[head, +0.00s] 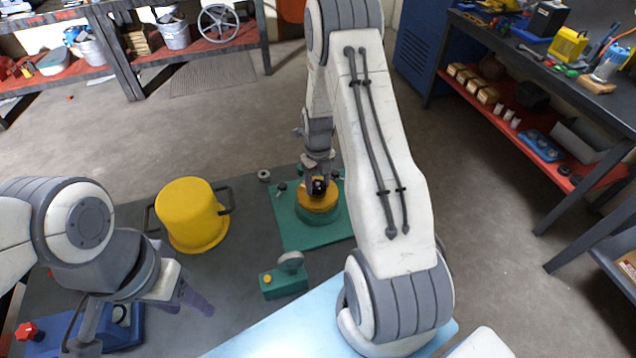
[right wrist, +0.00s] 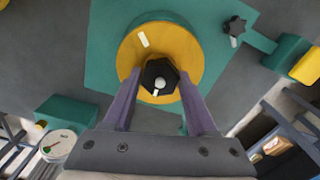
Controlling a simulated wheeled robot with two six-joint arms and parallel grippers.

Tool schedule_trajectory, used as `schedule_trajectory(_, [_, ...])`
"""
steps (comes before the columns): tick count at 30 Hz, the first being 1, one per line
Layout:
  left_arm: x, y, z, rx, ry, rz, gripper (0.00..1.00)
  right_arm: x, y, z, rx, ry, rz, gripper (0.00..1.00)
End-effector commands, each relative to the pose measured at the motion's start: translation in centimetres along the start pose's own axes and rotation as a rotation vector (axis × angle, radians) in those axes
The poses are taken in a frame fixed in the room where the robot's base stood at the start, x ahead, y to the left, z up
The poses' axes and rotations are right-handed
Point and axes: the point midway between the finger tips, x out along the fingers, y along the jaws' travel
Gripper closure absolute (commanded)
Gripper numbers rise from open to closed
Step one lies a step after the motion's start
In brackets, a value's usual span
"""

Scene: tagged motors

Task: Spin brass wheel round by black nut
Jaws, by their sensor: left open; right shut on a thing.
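The brass wheel (right wrist: 190,50) is a yellow-gold disc lying flat on a green base plate (right wrist: 103,50). A white mark (right wrist: 143,39) shows on its face. The black hexagonal nut (right wrist: 160,77) sits at the wheel's near part in the right wrist view, with a pale mark on top. My right gripper (right wrist: 160,92) is shut on the nut, a purple finger on each side. In the head view the brass wheel (head: 318,204) is partly hidden under my right gripper (head: 319,185). My left gripper (head: 190,300) is open and empty, low at the left.
A yellow bucket (head: 190,215) with side handles stands left of the plate. A small green box with a dial (head: 285,280) is in front of it. A blue device with a red knob (head: 60,335) sits at the lower left, by my left arm. A dark star knob (right wrist: 235,26) stands near the wheel.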

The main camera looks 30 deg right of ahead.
Motion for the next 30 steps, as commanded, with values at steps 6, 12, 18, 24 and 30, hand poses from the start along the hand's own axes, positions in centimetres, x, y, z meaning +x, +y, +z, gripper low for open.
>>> schedule_trajectory(6, [0.0,0.0,0.0,0.0,0.0,0.0,0.5,0.0,0.01,0.0,-0.002,0.0,0.0,0.12])
schedule_trajectory(12, [0.0,0.0,0.0,0.0,0.0,0.0,0.5,0.0,0.01,0.0,-0.003,0.0,0.0,0.0])
schedule_trajectory(18, [-0.06,0.0,0.0,0.0,0.0,0.0,0.5,-0.02,-0.01,0.01,-0.129,0.0,0.0,0.0])
schedule_trajectory(24, [-0.17,0.01,-0.01,0.0,0.0,0.0,0.5,-0.03,-0.05,0.03,-0.447,0.0,0.0,0.0])
schedule_trajectory(30, [-0.26,0.02,-0.02,0.0,0.0,0.0,0.5,-0.02,-0.08,0.05,-0.762,0.0,-0.001,0.0])
